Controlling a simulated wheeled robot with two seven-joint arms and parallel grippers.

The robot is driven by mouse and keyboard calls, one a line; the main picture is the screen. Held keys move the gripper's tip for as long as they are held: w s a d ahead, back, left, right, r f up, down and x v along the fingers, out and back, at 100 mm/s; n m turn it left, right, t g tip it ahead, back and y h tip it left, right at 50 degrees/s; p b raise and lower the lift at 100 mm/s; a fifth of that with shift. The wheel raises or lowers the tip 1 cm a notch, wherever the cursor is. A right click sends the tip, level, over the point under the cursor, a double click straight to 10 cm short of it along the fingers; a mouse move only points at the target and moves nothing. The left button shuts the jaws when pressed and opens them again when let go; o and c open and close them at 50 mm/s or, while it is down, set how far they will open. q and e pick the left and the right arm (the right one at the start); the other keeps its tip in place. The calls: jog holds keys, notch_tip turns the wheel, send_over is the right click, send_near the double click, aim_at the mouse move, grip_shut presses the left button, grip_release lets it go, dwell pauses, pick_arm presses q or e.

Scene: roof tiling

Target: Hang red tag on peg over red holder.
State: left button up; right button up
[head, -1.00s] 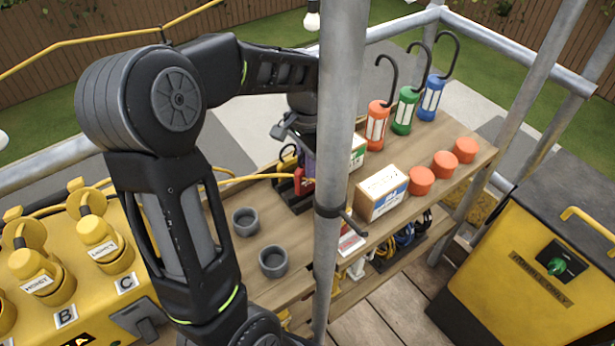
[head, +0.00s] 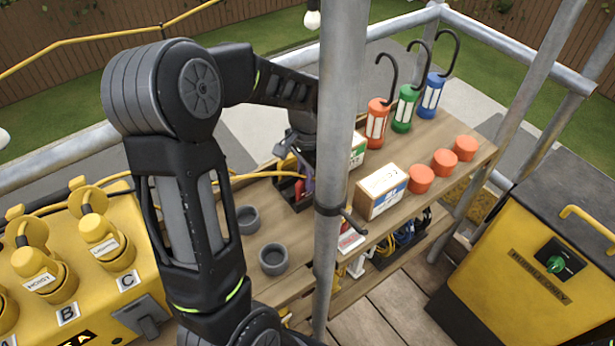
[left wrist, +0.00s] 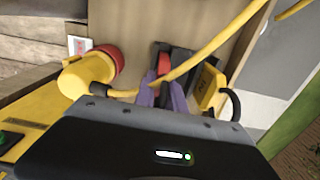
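A small red piece (left wrist: 163,64), perhaps the red tag, sits in a dark holder in the left wrist view. In the head view, the dark holder (head: 299,203) stands on the wooden bench, left of the metal pole. My left gripper (head: 306,172) is low over this holder, partly hidden by the pole. In the left wrist view, two purple pieces (left wrist: 163,95), perhaps its fingertips, are just before the red piece. A yellow cable crosses in front of them, so its grip is unclear. I cannot make out a peg or a red holder. My right gripper is out of view.
The metal pole (head: 340,120) stands close right of my left gripper. Two grey cups (head: 273,259), boxes (head: 381,192), orange cups (head: 420,179) and hooked lamps (head: 377,121) are on the bench. A yellow socket box (head: 100,285) is at left. A yellow cable (head: 250,176) runs past the holder.

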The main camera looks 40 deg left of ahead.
pick_arm(q)
jog(key=o, duration=0.4)
jog(key=shift+o, duration=0.2)
jog(key=shift+s+r+b, duration=0.2)
jog(key=shift+r+b, duration=0.4)
jog(key=shift+r, duration=3.35)
